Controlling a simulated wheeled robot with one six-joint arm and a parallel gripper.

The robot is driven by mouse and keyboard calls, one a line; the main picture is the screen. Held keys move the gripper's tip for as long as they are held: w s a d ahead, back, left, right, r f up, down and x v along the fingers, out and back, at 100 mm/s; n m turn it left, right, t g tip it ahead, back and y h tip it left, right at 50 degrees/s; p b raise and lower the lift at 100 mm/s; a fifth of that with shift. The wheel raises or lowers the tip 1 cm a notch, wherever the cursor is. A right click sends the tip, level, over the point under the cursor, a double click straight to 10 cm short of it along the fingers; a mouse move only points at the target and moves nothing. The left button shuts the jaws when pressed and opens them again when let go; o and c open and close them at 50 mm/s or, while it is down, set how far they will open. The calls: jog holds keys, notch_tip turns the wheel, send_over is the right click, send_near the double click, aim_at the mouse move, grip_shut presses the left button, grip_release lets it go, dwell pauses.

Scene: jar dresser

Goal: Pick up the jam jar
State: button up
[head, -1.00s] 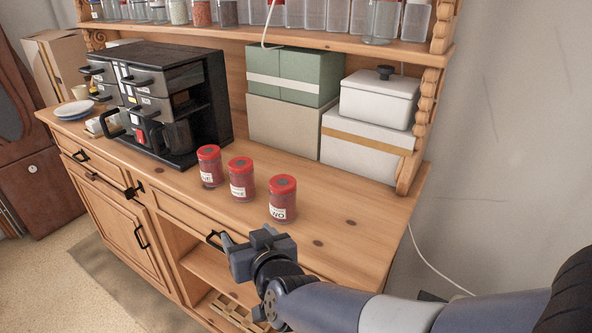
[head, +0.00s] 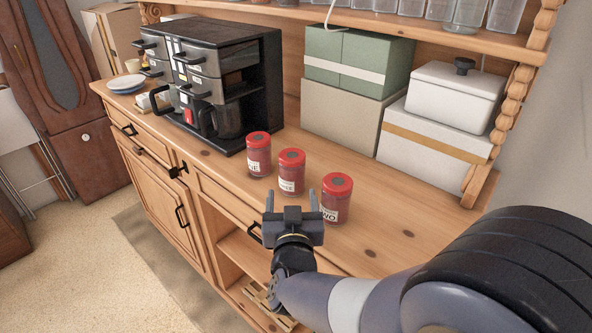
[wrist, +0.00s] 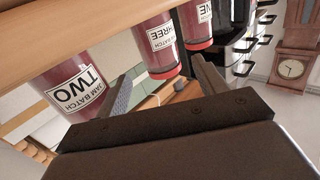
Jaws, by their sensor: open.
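Three red-lidded jam jars with dark red contents stand upright in a slanting row on the wooden dresser top. The nearest jar (head: 336,199), at the right, is labelled TWO in the wrist view (wrist: 74,84). The middle jar (head: 291,172) reads THREE there (wrist: 157,43). The third jar (head: 259,155) is at the left; its label (wrist: 198,22) is only partly legible. My gripper (head: 291,197) is open and empty at the dresser's front edge, its fingers pointing towards the jars. In the wrist view, the THREE jar shows between the open fingers (wrist: 160,72), apparently beyond them.
A black coffee machine (head: 213,84) stands left of the jars. Green (head: 350,62) and beige boxes (head: 338,122) and a white lidded container (head: 455,97) are behind. The dresser top (head: 400,243) is clear right of the jars. Black drawer handles project from the front.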

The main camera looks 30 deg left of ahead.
aim_at(293, 180)
jog(key=x, duration=0.3)
jog(key=shift+w+p, duration=0.2)
jog(key=shift+p, duration=0.2)
jog(key=shift+f+p+x, duration=0.1)
jog(key=shift+p+x, duration=0.35)
jog(key=shift+x, duration=0.75)
jog(key=shift+f+p+x, duration=0.15)
jog(key=shift+p+x, duration=0.3)
jog(key=shift+x, duration=0.75)
jog(key=shift+d, duration=0.1)
jog(key=shift+r, duration=0.1)
jog(key=c, duration=1)
